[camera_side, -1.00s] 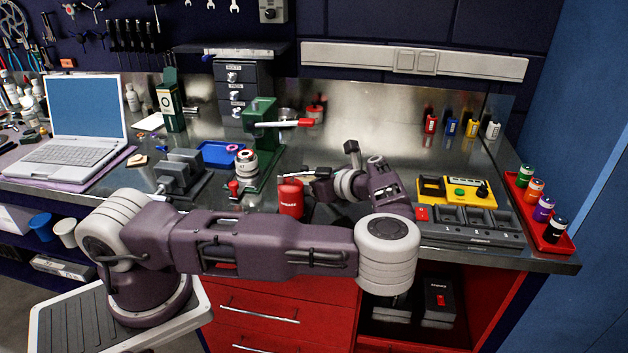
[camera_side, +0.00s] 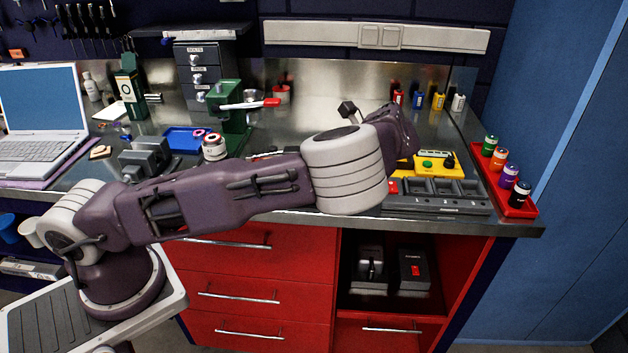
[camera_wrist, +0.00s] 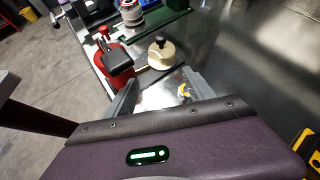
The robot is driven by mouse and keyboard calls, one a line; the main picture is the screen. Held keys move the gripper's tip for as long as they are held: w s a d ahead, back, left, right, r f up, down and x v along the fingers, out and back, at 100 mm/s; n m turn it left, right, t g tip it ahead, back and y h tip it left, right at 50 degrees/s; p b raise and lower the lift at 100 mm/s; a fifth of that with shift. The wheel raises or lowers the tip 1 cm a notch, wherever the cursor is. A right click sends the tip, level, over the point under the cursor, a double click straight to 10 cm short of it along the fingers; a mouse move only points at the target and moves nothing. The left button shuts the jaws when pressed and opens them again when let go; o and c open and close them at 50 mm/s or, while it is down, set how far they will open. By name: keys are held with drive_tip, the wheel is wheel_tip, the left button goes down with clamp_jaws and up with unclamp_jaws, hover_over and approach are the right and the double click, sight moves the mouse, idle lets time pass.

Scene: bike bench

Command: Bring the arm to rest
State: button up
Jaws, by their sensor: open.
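My gripper shows in the wrist view (camera_wrist: 160,93), its two grey fingers spread apart with nothing held between them. It is above the metal bench top. A small yellow thing (camera_wrist: 184,91) lies beyond the fingers, too small to identify. In the side view my arm reaches across the front of the bench, and its large pale joint hides the gripper and part of the bench behind it.
Past the fingers stand a red can (camera_wrist: 113,60) and a cream round pot with a black knob (camera_wrist: 159,52). To the right are a yellow case (camera_side: 438,165), a grey compartment tray (camera_side: 445,195) and a red tray (camera_side: 518,207) of small bottles.

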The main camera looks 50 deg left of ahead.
wheel_tip(320, 180, up, 9)
drive_tip(key=a+n+t+h, duration=0.1)
drive_tip(key=n+t+h, duration=0.3)
drive_tip(key=n+h, duration=0.75)
drive_tip(key=s+d+r+n+t+h, duration=0.1)
drive_tip(key=s+d+r+n+h, duration=0.1)
drive_tip(key=s+d+r, duration=0.6)
drive_tip(key=s+d+f+t+y, duration=0.1)
drive_tip(key=s+d+t+y, duration=0.1)
drive_tip(key=s, duration=1.6)
drive_tip(key=shift+s+d+n+t, duration=0.15)
drive_tip(key=shift+d+n+t, duration=0.2)
drive_tip(key=shift+d+t, duration=0.25)
